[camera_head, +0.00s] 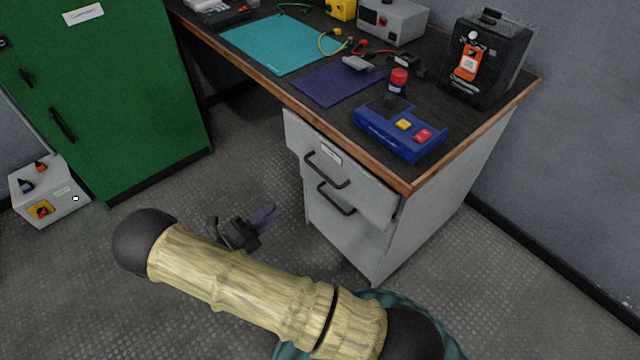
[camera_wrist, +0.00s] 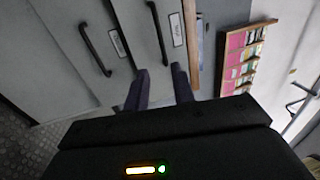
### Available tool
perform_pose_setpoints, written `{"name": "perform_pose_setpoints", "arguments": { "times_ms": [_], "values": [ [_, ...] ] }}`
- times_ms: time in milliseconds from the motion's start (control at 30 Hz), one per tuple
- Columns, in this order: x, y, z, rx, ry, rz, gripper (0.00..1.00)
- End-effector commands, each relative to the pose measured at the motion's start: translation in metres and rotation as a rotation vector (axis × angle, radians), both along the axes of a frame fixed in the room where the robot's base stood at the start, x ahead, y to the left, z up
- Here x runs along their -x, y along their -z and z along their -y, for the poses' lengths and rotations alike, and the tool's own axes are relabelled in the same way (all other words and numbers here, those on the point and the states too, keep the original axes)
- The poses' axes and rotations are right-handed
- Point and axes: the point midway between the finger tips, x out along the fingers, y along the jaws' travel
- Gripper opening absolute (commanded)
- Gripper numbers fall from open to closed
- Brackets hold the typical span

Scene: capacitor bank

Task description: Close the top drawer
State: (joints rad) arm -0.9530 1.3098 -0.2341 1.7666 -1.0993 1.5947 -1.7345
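The top drawer (camera_head: 365,190) is a light grey front with a dark bar handle (camera_head: 327,168) and a white label, under the desk's wooden edge. It juts out past the lower drawer (camera_head: 345,240), so it looks partly open. In the wrist view the top drawer's handle (camera_wrist: 157,32) is ahead of my fingers, and the lower handle (camera_wrist: 95,50) is to its left. My gripper (camera_head: 270,214) is in front of the cabinet, left of the handles and apart from them. The purple fingers also show in the wrist view (camera_wrist: 160,88), spread with nothing between them.
The desk (camera_head: 270,85) holds a blue tool tray (camera_head: 400,130), a red-capped container (camera_head: 398,82) and a black case (camera_head: 487,58). A green cabinet (camera_head: 100,100) stands left, with a grey box (camera_head: 48,190) beside it. The floor before the drawers is clear apart from my arm.

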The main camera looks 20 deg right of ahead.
Motion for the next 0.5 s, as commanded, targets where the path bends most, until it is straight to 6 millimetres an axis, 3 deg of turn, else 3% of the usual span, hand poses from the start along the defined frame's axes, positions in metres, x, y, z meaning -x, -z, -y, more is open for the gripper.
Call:
{"name": "perform_pose_setpoints", "arguments": {
  "times_ms": [500],
  "values": [
    [-0.004,-0.003,0.01,0.007,0.006,-0.002,0.25]
  ]
}}
